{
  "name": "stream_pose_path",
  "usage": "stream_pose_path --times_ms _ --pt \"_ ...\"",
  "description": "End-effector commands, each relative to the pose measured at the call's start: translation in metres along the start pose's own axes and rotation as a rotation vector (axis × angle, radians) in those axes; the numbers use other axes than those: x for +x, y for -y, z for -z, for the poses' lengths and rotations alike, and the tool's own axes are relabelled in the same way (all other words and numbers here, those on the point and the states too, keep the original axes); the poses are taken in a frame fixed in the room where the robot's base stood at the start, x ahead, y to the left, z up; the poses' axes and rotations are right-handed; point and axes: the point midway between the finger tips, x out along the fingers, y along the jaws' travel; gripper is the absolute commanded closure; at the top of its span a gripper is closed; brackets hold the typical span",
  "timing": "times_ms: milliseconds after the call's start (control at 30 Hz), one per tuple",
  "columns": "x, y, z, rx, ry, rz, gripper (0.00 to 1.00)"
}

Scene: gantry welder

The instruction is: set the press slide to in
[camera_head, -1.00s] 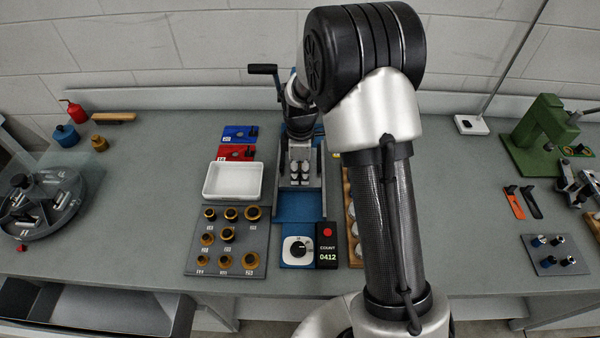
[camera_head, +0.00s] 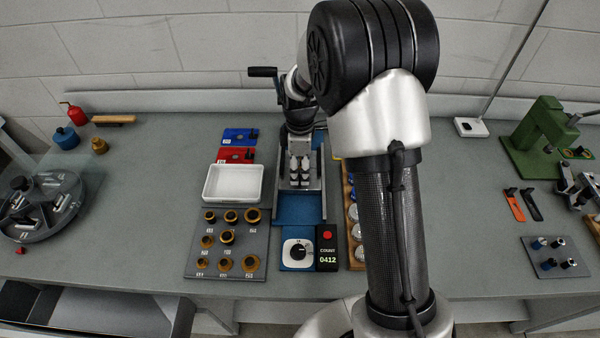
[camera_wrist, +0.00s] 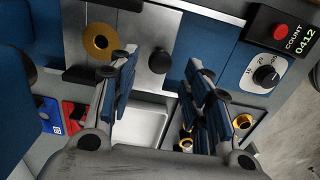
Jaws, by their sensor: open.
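The press slide (camera_wrist: 143,35) is a bright metal plate between blue panels in the wrist view. In the head view the slide lies in the blue press (camera_head: 298,208), partly hidden by my arm and gripper. My gripper (camera_head: 300,182) is over the slide, pointing down. In the wrist view its open fingers (camera_wrist: 163,66) appear on either side of the knob. Nothing is held. I cannot tell how far the fingertips are above the knob.
A white tray (camera_head: 233,197) and a grey board of gold bushings (camera_head: 238,270) lie left. A wooden rack (camera_head: 356,255) stands close right.

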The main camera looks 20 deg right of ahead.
Motion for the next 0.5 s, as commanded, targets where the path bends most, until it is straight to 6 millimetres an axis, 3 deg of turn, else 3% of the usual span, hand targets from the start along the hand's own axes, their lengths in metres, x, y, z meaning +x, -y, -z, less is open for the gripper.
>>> stream_pose_path --times_ms 100,300,500 --pt "-0.029 -0.002 0.001 0.000 -0.002 -0.007 0.56" --pt "-0.068 -0.001 0.000 0.000 -0.001 -0.004 0.56" --pt "-0.089 -0.001 0.000 0.000 0.000 -0.002 0.56"
